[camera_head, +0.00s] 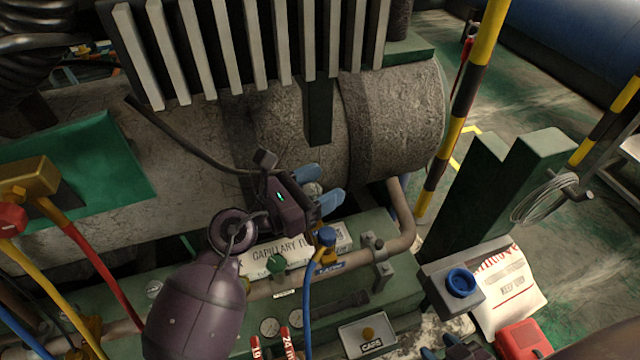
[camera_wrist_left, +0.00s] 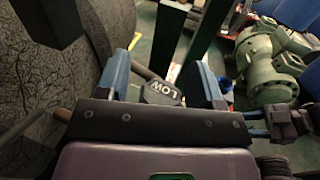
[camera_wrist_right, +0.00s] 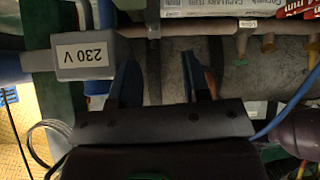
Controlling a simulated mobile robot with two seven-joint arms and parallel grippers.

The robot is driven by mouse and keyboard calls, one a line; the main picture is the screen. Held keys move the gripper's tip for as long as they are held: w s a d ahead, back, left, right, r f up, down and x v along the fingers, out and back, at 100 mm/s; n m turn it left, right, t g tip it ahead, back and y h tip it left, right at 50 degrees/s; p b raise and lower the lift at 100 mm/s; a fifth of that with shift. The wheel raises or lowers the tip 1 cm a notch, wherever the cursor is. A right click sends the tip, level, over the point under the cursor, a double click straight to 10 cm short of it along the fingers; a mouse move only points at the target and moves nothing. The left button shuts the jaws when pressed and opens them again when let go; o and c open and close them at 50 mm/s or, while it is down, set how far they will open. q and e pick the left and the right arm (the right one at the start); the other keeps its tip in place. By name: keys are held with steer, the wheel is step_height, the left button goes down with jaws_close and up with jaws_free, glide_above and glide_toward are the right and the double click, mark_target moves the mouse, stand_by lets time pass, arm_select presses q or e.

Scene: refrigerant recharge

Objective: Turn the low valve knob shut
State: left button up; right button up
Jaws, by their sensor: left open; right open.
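A dark grey piece marked LOW (camera_wrist_left: 162,92) shows between my left fingers in the left wrist view. I take it as the low valve knob; in the head view a small grey round piece (camera_head: 313,188) lies between the same blue fingertips. My left gripper (camera_head: 318,187) is open around it, above the green frame; contact cannot be told.
A blue hose fitting (camera_head: 326,238) stands just below my left gripper. A grey box (camera_head: 440,285) with a blue round socket is at right; it reads 230 V in the right wrist view (camera_wrist_right: 88,58). A yellow-black pole (camera_head: 465,90) rises behind.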

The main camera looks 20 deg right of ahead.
arm_select(q)
steer(key=shift+c, duration=0.4)
steer(key=c, duration=0.8)
steer(key=shift+f+m+g+b, duration=0.15)
steer(key=shift+m+g+b, duration=0.2)
steer(key=shift+g, duration=0.25)
steer(key=shift+c, duration=0.2)
steer(key=m+g+y+b, duration=0.2)
steer(key=m+g+b, duration=0.1)
steer(key=g, duration=0.3)
steer(key=s+m+g+y+b, duration=0.1)
steer(key=m+g+y+b, duration=0.1)
steer(key=m+g, duration=0.4)
steer(key=s+m+g+y+b, duration=0.1)
steer(key=m+g+y+b, duration=0.1)
steer(key=m+g+b, duration=0.2)
steer(key=shift+a+g+y+b, duration=0.3)
steer(key=shift+g+y+b, duration=0.15)
steer(key=shift+g, duration=0.75)
steer(key=shift+a+m+g+y+b, duration=0.15)
steer(key=shift+m+g+y+b, duration=0.6)
steer(key=shift+m+y, duration=0.5)
arm_select(e)
steer(key=shift+w+a+f+n+t, duration=0.1)
steer(key=shift+w+f+n+t, duration=0.15)
steer(key=shift+w+f+t, duration=0.35)
steer(key=shift+w+a+f+n+t, duration=0.15)
steer(key=shift+w+n+t, duration=0.2)
steer(key=shift+t, duration=0.55)
steer(key=shift+w+r, duration=0.1)
